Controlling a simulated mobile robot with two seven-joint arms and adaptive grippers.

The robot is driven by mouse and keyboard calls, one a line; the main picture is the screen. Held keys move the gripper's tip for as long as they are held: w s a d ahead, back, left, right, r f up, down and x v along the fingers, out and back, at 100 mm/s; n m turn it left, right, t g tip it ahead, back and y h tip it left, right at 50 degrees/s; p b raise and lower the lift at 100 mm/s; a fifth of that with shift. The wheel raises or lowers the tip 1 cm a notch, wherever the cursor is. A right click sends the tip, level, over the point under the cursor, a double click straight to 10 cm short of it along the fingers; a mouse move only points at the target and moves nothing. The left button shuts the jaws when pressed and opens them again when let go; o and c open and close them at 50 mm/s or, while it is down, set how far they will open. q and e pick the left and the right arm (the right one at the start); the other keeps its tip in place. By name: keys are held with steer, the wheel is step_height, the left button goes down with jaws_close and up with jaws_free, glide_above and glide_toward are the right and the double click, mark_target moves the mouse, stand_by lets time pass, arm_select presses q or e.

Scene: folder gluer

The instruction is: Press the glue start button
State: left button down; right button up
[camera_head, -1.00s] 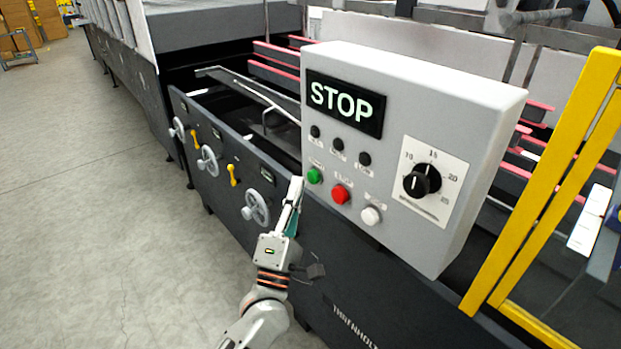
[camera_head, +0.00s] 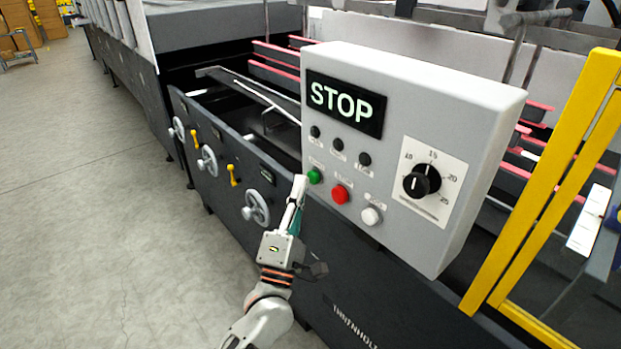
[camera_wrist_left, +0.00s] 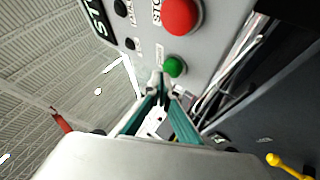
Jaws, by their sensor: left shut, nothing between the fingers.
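The grey control box (camera_head: 420,90) carries a lit STOP display (camera_head: 345,102). Below it sit a green button (camera_head: 314,176), a red button (camera_head: 340,194) and a white button (camera_head: 371,215). My left gripper (camera_head: 300,180) is shut and empty, its tips just left of and close to the green button. In the left wrist view the shut fingertips (camera_wrist_left: 160,82) are beside the green button (camera_wrist_left: 174,67), with the red button (camera_wrist_left: 181,16) beyond. I cannot tell whether the tips touch the green button. The small button labels are unreadable in the head view. My right gripper is not in view.
A black dial (camera_head: 422,182) is on the box's right side. Yellow guard bars (camera_head: 545,185) stand at the right. Grey handwheels (camera_head: 256,208) and yellow levers (camera_head: 233,175) line the dark machine side. The floor (camera_head: 90,200) at left is clear.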

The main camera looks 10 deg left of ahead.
arm_select(q)
steer(key=shift+w+d, duration=0.35)
steer(key=shift+w, duration=0.05)
stand_by(0.8)
steer(key=shift+s+a, duration=0.1)
steer(key=shift+s, duration=0.05)
steer(key=shift+s+a+p, duration=0.4)
steer(key=shift+s+a, duration=0.1)
steer(key=shift+s, duration=0.1)
steer(key=s+a+p, duration=0.1)
steer(key=s, duration=0.1)
steer(key=s+a+p, duration=0.1)
steer(key=s+a, duration=0.1)
stand_by(0.6)
stand_by(0.5)
